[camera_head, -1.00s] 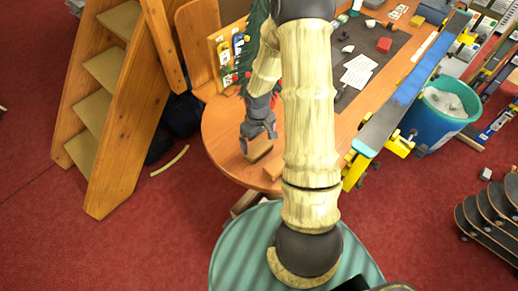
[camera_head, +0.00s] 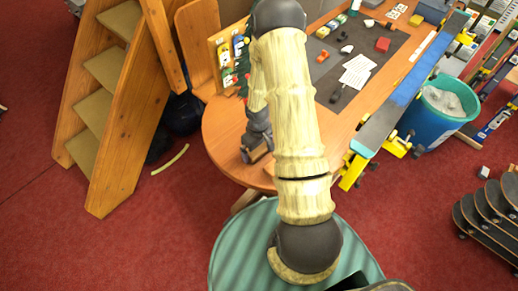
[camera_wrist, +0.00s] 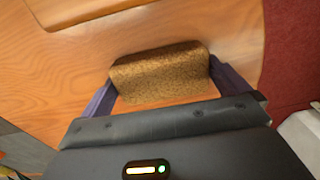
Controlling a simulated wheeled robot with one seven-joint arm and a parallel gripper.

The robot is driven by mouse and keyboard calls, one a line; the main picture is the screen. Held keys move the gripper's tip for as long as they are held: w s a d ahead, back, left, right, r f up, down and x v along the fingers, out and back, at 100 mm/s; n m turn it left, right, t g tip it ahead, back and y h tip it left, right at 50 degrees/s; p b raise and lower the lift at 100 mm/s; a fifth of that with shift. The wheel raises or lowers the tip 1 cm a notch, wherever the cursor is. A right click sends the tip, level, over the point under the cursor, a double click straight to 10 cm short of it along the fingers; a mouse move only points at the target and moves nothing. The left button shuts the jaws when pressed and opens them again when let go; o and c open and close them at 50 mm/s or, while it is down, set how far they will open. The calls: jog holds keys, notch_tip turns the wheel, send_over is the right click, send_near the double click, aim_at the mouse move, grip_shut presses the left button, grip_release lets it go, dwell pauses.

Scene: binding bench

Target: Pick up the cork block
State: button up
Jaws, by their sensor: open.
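The cork block (camera_wrist: 160,72) is a brown speckled block on the wooden table, in the middle of the wrist view. My gripper (camera_wrist: 165,88) is open, with one purple-grey finger at the left end of the block and the other at its right end. The block lies between the fingers; I cannot tell whether they touch it. In the head view my gripper (camera_head: 257,153) is low over the rounded near end of the table, and only a small part of the cork block (camera_head: 258,152) shows there, the rest hidden by the gripper.
The wooden table (camera_head: 222,125) has a dark mat (camera_head: 375,85) with papers and small items farther back. A skateboard deck (camera_head: 405,90) runs along its right side. A wooden staircase (camera_head: 110,110) stands left, and a teal bin (camera_head: 435,115) stands right.

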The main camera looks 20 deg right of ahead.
jog(key=shift+c, duration=0.4)
jog(key=c, duration=0.5)
jog(key=shift+r, duration=0.1)
notch_tip(320, 180, up, 10)
jog(key=shift+f+b, duration=0.1)
jog(key=shift+b, duration=0.7)
jog(key=shift+o, duration=0.6)
jog(key=shift+c, duration=0.2)
